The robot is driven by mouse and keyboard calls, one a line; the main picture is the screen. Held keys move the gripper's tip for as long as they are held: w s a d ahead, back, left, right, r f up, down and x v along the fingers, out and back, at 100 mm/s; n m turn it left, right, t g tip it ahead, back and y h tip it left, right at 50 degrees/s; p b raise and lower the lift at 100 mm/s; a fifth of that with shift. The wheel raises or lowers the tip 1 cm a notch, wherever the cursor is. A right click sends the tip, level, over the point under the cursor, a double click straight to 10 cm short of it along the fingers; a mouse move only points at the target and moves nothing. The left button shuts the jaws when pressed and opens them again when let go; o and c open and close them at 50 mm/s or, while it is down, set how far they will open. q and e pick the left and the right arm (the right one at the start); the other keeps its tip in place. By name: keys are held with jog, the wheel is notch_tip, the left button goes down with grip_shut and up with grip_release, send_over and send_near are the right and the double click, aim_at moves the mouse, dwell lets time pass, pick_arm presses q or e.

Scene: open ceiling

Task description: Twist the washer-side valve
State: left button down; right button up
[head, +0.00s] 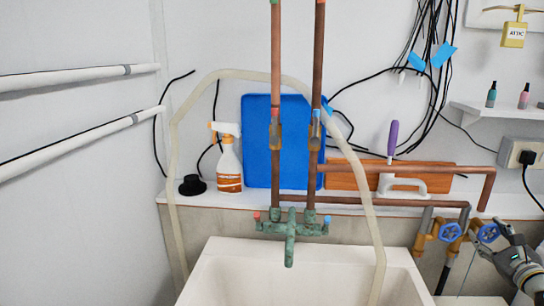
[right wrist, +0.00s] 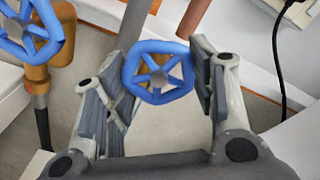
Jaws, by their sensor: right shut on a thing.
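Two blue handwheel valves sit side by side on the brass pipework at the right: the left one (head: 450,232) and the right one (head: 488,233). My right gripper (head: 494,240) comes in from the lower right and is shut on the right blue handwheel. In the right wrist view this handwheel (right wrist: 158,72) lies between the two fingers of the gripper (right wrist: 160,88), one finger on each side of its rim. The left handwheel (right wrist: 28,30) shows free at the upper left there. My left gripper is out of view. No label shows which valve is the washer's.
A white sink (head: 290,275) stands in the middle, with a pale hose (head: 372,215) hanging into it. Copper pipes (head: 400,169) run just above the valves. A black cord (head: 530,185) hangs from an outlet (head: 523,153) at the right, close to my right arm.

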jog(key=shift+n, duration=0.8)
jog(key=shift+r+n+p, duration=0.1)
jog(key=shift+n+p, duration=0.55)
jog(key=shift+n, duration=1.15)
jog(key=o, duration=1.2)
jog(key=shift+d, duration=0.1)
jog(key=s+a, duration=0.1)
jog(key=s, duration=1.1)
jog(key=shift+a, duration=0.2)
